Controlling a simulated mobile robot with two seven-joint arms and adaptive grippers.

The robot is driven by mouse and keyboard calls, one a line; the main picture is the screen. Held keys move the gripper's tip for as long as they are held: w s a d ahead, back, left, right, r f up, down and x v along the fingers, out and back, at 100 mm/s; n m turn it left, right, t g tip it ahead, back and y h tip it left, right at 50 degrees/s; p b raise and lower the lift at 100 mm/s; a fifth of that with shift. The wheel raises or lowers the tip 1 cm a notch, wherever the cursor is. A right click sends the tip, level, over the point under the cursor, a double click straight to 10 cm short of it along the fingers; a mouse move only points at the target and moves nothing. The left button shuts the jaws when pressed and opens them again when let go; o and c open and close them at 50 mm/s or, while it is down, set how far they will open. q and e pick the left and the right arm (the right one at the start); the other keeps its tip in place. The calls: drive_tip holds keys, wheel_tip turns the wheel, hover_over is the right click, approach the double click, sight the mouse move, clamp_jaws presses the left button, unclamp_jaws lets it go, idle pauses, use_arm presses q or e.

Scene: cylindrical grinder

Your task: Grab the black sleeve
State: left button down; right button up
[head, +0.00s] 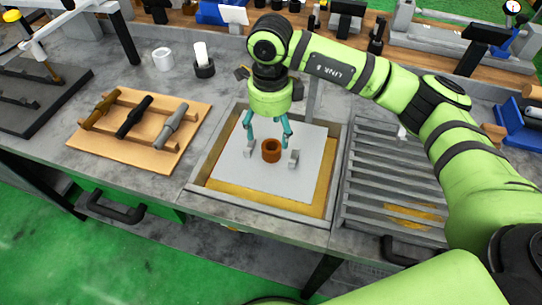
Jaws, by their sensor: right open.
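A short black sleeve (204,69) stands on the grey bench at the back, left of my right arm, with a white cylinder (201,52) rising from it. My right gripper (270,153) is open over a light grey plate (230,165). Its teal fingers point down, with grey pads on either side of a brown sleeve (271,149). The pads appear apart from the brown sleeve, and I cannot tell their exact height. The black sleeve is well behind and left of this gripper. My left gripper is not in view.
A white ring (163,59) stands left of the black sleeve. A wooden rack (168,158) at left holds brown, black and grey tools. A slatted grey tray (365,207) lies at right. Bench between rack and plate is clear.

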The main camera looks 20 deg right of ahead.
sight(271, 146)
drive_tip(key=f+p, duration=0.1)
drive_tip(key=f, duration=0.1)
drive_tip(key=f+p, duration=0.1)
drive_tip(key=f, duration=0.1)
drive_tip(key=f+p, duration=0.2)
drive_tip(key=shift+w+d, duration=0.25)
drive_tip(key=shift+w, duration=0.05)
drive_tip(key=shift+w+f, duration=0.1)
drive_tip(key=shift+f, duration=0.55)
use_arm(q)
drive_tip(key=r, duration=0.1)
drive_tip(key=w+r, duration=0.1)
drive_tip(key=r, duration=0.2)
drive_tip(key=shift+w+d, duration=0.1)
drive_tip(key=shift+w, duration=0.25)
use_arm(e)
clamp_jaws()
